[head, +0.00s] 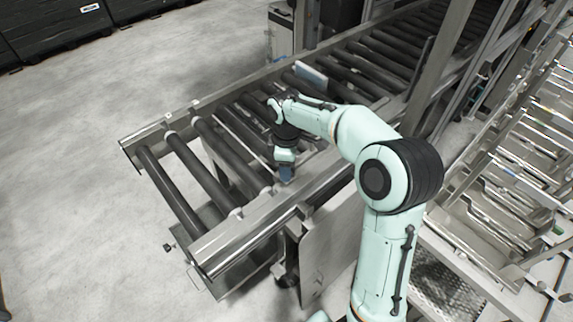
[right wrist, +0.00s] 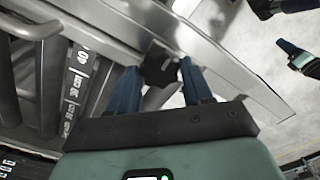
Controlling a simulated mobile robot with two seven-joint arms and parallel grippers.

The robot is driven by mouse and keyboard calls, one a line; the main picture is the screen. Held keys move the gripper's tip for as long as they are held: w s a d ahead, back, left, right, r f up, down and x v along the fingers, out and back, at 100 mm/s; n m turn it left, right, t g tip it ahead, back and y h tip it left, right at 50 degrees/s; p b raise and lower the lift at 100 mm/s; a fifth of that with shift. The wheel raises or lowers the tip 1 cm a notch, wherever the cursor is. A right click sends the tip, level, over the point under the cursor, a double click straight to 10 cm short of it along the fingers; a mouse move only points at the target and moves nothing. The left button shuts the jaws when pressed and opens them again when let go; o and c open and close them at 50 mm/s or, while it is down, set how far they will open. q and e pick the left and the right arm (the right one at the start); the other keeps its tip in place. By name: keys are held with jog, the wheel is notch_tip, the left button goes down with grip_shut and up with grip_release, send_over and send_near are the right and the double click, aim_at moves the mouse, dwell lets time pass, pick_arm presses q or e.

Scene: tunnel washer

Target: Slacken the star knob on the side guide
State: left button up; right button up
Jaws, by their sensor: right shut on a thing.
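The black star knob (right wrist: 158,68) shows in the right wrist view, between the two blue fingers of my right gripper (right wrist: 160,84). The gripper is shut on it. In the head view my right gripper (head: 286,173) points down over the near side of the roller conveyor, and the knob is hidden there. A grey metal rail (right wrist: 235,75), which looks like the side guide, runs past the knob in the wrist view. I cannot make out the knob's stem or any gap at the guide. My left gripper is not in the head view.
The conveyor's near side rail (head: 245,238) and dark rollers (head: 168,190) lie beside my right gripper. A steel upright (head: 437,75) stands behind my right arm. Metal racks (head: 510,180) fill the right side. The floor at the left (head: 70,200) is clear.

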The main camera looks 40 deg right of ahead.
jog(key=o, duration=1)
jog(key=shift+o, duration=0.2)
jog(key=shift+r, duration=0.1)
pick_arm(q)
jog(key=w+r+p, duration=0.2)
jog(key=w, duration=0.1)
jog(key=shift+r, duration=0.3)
pick_arm(e)
notch_tip(320, 180, up, 13)
